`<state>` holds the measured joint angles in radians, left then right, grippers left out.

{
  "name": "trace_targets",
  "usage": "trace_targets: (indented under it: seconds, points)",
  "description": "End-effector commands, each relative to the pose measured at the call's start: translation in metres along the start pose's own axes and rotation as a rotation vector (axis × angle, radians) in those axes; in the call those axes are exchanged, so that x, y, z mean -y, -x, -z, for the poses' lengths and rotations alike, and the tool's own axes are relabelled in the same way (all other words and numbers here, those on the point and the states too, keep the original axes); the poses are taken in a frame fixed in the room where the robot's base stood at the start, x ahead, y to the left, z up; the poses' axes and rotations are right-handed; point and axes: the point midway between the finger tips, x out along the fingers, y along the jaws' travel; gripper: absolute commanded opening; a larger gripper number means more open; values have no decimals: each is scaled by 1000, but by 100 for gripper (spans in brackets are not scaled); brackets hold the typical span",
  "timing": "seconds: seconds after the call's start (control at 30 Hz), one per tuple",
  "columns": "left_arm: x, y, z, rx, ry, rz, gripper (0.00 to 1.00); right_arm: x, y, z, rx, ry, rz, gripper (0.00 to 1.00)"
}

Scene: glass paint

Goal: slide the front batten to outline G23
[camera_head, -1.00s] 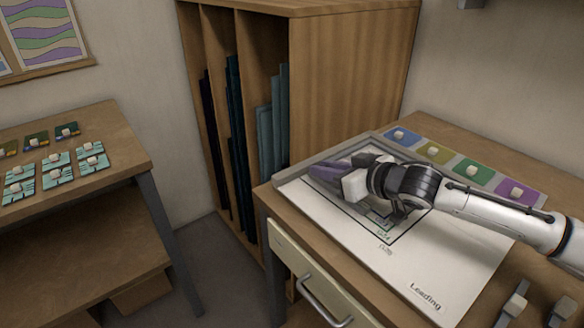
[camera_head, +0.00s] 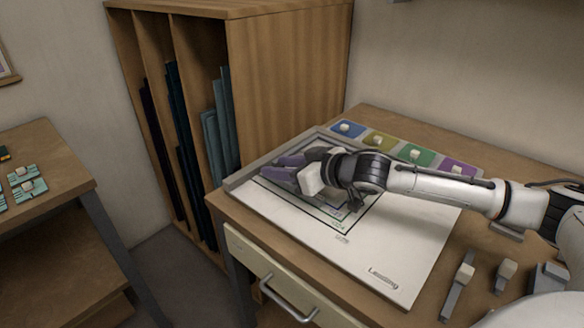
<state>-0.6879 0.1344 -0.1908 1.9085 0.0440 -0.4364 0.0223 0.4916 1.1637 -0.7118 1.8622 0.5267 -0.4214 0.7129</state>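A white sheet marked "Leading" (camera_head: 400,250) lies on the right-hand bench, with grey strips along its left and back edges. Dark and green nested outlines are drawn on it, and their small labels are too small to read. My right gripper (camera_head: 296,172) is low over the outlines near the back-left corner. Purple pieces (camera_head: 279,173) show at its tip, but I cannot tell what they are or whether it grips anything. I cannot single out the front batten; the gripper hides part of the drawing. My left gripper is not in view.
Blue, yellow, green and purple tiles with pale knobs (camera_head: 348,128) line the bench's back. Grey pieces with pale knobs (camera_head: 459,286) lie at front right. A wooden rack (camera_head: 285,90) with dark sheets stands behind. Another bench (camera_head: 60,165) is at left.

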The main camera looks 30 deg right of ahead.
Motion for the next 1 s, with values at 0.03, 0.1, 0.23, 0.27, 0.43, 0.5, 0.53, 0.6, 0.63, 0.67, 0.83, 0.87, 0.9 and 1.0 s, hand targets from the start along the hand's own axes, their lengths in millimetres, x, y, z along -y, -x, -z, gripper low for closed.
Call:
trace_targets:
  seconds: [0.03,0.1,0.23,0.27,0.43,0.5,0.53,0.6,0.63,0.67,0.83,0.87,0.9,1.0]
  points:
    - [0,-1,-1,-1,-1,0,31,0,6,-2,2,2,-1,36]
    - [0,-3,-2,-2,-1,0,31,0,17,-3,4,5,0,36]
    - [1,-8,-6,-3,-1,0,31,-1,41,-5,6,7,-2,36]
    - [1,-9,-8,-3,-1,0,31,0,46,-5,8,9,-1,36]
    - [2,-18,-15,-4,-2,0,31,0,70,-6,7,9,0,36]
    - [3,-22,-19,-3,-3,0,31,-1,76,-4,2,12,-3,36]
    - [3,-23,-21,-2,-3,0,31,-2,78,-3,0,11,-4,36]
    - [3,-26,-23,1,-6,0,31,-2,83,-2,-2,11,-5,36]
    - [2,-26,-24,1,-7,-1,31,-2,85,-2,-2,10,-6,36]
    - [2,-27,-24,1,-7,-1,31,-2,87,-2,-2,9,-5,36]
    - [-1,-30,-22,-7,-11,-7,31,0,94,-1,1,5,-2,36]
    - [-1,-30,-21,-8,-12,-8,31,0,95,-1,1,5,-2,36]
    - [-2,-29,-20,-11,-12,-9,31,0,95,-1,2,2,-1,36]
    - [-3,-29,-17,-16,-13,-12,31,0,96,-1,2,1,0,36]
